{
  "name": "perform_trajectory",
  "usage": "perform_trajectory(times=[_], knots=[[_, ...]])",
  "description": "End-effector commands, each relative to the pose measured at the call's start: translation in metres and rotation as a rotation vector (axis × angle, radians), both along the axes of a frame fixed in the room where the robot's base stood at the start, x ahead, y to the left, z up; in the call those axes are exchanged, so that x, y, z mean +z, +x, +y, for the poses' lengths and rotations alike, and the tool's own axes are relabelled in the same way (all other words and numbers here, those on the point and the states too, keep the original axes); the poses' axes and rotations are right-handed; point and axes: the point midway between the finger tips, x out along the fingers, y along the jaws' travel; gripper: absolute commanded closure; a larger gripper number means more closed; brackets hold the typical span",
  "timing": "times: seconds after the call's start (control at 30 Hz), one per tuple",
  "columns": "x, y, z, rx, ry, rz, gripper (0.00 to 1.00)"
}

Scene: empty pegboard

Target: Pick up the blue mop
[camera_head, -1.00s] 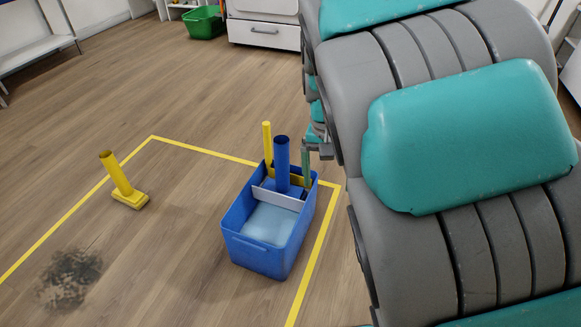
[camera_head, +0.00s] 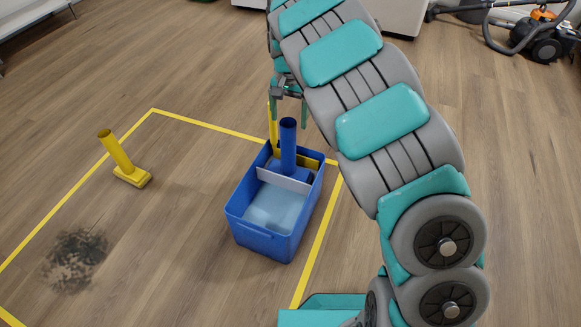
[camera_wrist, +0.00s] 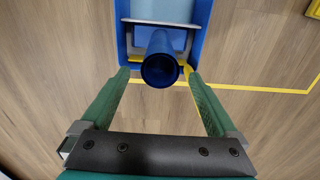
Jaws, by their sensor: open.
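The blue mop (camera_head: 288,146) stands upright in the back compartment of a blue bucket (camera_head: 262,240), its thick tube handle rising above the rim. My gripper (camera_head: 289,112) is open and empty, above the back end of the bucket, near the top of the mop handle. In the wrist view, the open end of the mop handle (camera_wrist: 160,70) faces the camera. It lies in line with the gap between the two green fingers of my gripper (camera_wrist: 157,82), a little beyond their tips. No contact is visible.
A thin yellow handle (camera_head: 273,125) stands behind the mop in the bucket. A yellow mop-like tool (camera_head: 122,158) stands tilted on the floor at left, near a dark stain (camera_head: 75,260). Yellow tape (camera_head: 205,125) marks the floor. A vacuum cleaner (camera_head: 545,40) is at the upper right.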

Motion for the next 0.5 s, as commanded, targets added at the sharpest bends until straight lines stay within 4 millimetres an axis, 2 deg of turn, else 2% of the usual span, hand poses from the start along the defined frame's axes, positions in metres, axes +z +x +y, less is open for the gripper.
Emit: perform_trajectory(times=[0.27,0.5], knots=[[-0.024,-0.002,0.001,0.0,0.0,-0.002,0.05],[-0.059,-0.007,0.001,-0.001,-0.002,0.003,0.05]])
